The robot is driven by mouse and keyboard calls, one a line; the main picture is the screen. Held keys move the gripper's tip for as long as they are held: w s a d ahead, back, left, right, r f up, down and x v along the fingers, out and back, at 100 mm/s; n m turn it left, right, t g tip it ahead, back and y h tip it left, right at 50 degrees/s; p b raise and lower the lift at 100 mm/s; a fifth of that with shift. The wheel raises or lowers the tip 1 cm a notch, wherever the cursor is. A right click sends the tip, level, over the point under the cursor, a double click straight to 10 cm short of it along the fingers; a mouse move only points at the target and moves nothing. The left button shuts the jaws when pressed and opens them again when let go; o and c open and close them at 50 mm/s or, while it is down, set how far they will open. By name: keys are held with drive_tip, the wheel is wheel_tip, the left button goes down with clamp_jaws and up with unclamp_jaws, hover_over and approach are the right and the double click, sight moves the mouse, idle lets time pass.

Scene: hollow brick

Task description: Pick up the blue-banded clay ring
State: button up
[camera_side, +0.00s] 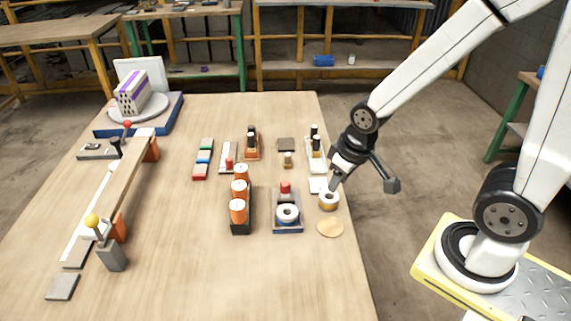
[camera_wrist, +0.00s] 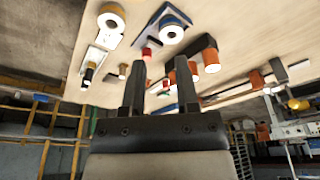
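A white ring (camera_side: 287,213) with a dark centre sits on a small blue and grey holder (camera_side: 289,228), behind it a red-topped peg (camera_side: 285,187). Blue shows around this ring, but I cannot clearly separate its band from the holder. The ring also shows at the top of the wrist view (camera_wrist: 172,32). A second white ring (camera_side: 328,200) with a tan band stands to its right. My gripper (camera_side: 333,185) is close above and behind the tan-banded ring. In the wrist view my gripper (camera_wrist: 160,80) has its fingers apart, with nothing held between them.
A dark rack with several orange cylinders (camera_side: 239,190) stands left of the blue holder. A flat wooden disc (camera_side: 330,227) lies near the table's right edge. Small trays with pegs (camera_side: 315,150) stand behind. The front middle of the table (camera_side: 260,280) is clear.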

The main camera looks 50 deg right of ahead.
drive_tip(key=o, duration=0.7)
drive_tip(key=shift+s, duration=0.1)
drive_tip(key=s+a+f+m+g+y, duration=0.5)
drive_tip(key=s+a+f+m+y, duration=0.15)
drive_tip(key=m, duration=0.45)
drive_tip(key=w+f+m+t+y, duration=0.45)
drive_tip(key=w+m+t, duration=0.45)
drive_tip(key=m, duration=0.4)
drive_tip(key=d+f+m+t+h, duration=0.1)
drive_tip(key=d+m+t, duration=0.1)
drive_tip(key=w+d+f+m+t+h, duration=0.1)
drive_tip(key=d+m+t+h, duration=0.1)
drive_tip(key=d, duration=0.1)
drive_tip(key=w+d+f+m+t+h, duration=0.1)
drive_tip(key=d+m+h, duration=0.1)
drive_tip(key=m, duration=0.1)
drive_tip(key=shift+w+d+f+t, duration=0.1)
drive_tip(key=shift+d+f+t, duration=0.2)
drive_tip(key=shift+f+t, duration=0.1)
drive_tip(key=shift+d+f+m+h, duration=0.2)
drive_tip(key=shift+d+m+h, duration=0.1)
drive_tip(key=shift+d+h, duration=0.15)
